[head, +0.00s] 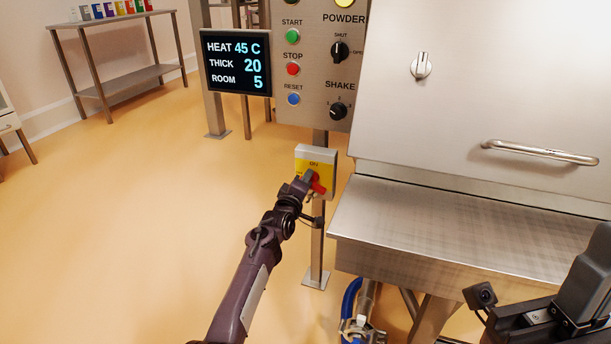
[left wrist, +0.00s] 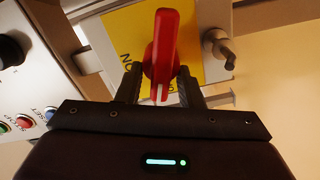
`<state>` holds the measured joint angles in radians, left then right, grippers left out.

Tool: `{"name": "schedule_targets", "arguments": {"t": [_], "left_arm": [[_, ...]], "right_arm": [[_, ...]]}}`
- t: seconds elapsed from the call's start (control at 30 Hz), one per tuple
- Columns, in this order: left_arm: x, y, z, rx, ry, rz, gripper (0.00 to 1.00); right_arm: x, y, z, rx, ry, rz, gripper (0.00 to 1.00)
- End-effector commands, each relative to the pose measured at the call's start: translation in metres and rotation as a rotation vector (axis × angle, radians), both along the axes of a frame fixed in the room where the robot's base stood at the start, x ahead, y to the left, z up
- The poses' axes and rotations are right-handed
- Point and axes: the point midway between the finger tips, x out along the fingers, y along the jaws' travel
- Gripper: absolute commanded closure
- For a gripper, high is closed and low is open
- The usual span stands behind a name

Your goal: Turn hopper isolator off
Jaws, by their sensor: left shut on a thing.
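The hopper isolator is a small grey box (head: 329,156) with a yellow plate (head: 327,170), on a post below the control panel in the head view. Its red handle (head: 319,184) is partly hidden by my left gripper (head: 309,183). In the left wrist view the red handle (left wrist: 162,50) stands between the two dark fingers of my left gripper (left wrist: 160,88), which is shut on its lower end. The word ON shows on the yellow plate beside it. My right gripper (head: 590,285) is at the lower right of the head view; its fingertips are not clear.
The control panel (head: 312,75) with buttons and knobs is above the isolator, beside a display (head: 236,62). The steel hopper (head: 490,90) and its ledge (head: 460,225) stand close on the right. A blue hose (head: 350,298) hangs below. Open floor lies to the left.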

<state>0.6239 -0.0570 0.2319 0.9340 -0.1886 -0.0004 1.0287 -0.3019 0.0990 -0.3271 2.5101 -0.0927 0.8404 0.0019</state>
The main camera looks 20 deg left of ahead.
Motion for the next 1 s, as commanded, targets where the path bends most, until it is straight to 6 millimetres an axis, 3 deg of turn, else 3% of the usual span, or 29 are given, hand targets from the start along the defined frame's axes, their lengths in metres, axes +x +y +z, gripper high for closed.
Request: {"name": "schedule_targets", "arguments": {"t": [0.43, 1.0], "left_arm": [[-0.0002, 0.0003, -0.0045, -0.299, 0.014, 0.0, 0.89], [-0.0001, 0.0011, -0.0058, -0.376, 0.016, 0.001, 0.89]], "right_arm": [[0.0, -0.0008, 0.0075, 0.004, 0.021, 0.001, 1.0], [0.0003, -0.0005, 0.0082, 0.002, 0.026, 0.002, 1.0]]}}
